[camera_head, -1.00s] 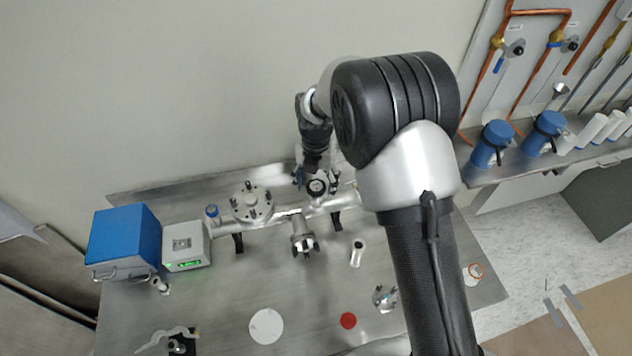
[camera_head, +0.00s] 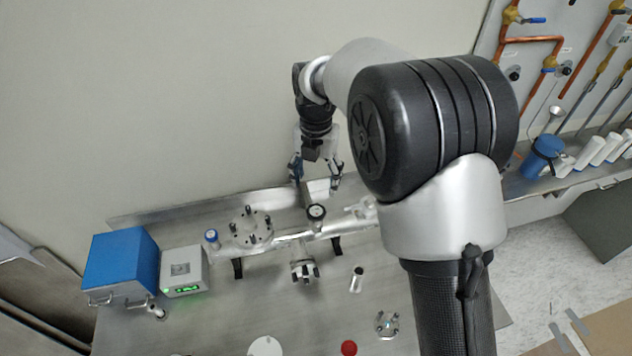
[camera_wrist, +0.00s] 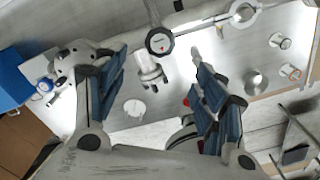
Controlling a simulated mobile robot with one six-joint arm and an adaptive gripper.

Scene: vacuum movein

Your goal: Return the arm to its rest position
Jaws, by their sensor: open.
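My gripper (camera_head: 316,178) is open and empty in the head view. It hangs above the back of the metal bench (camera_head: 220,325), over the steel vacuum pipe assembly (camera_head: 285,236). A round gauge with a black rim (camera_head: 316,212) stands on the pipe just below the fingers. In the wrist view, the two blue-padded fingers (camera_wrist: 158,85) are spread wide, with the gauge (camera_wrist: 160,41) showing between and beyond them. The gripper appears apart from the gauge. My arm covers the right part of the bench in the head view.
A blue box (camera_head: 122,265) and a grey controller with a green display (camera_head: 184,272) stand at the bench's left. A red disc (camera_head: 348,347) and a small metal flange (camera_head: 387,323) lie at the front. The wall is close behind my gripper. Blue-capped containers (camera_head: 543,157) stand on the right shelf.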

